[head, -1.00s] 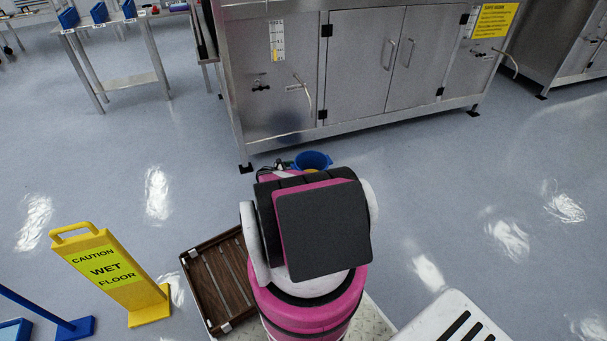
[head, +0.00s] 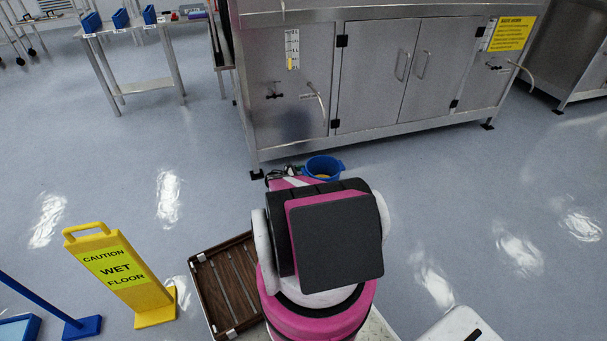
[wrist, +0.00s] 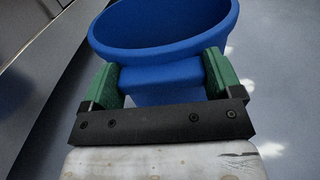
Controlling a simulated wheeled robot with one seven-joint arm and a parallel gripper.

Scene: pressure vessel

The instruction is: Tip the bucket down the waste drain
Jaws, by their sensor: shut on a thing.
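The blue bucket (head: 323,166) shows just beyond my arm in the head view, in front of the steel cabinet. Something yellowish shows inside it. In the wrist view the bucket (wrist: 165,28) fills the upper middle, with its rim toward the camera. My gripper (wrist: 163,78) has its green fingers on either side of a blue block-like grip on the bucket's near side, shut on it. In the head view my gripper (head: 283,173) is mostly hidden behind my arm. I cannot make out a waste drain in either view.
A steel cabinet (head: 375,75) with taps stands just past the bucket. A steel table (head: 135,60) stands at the back left. The floor on the right is open.

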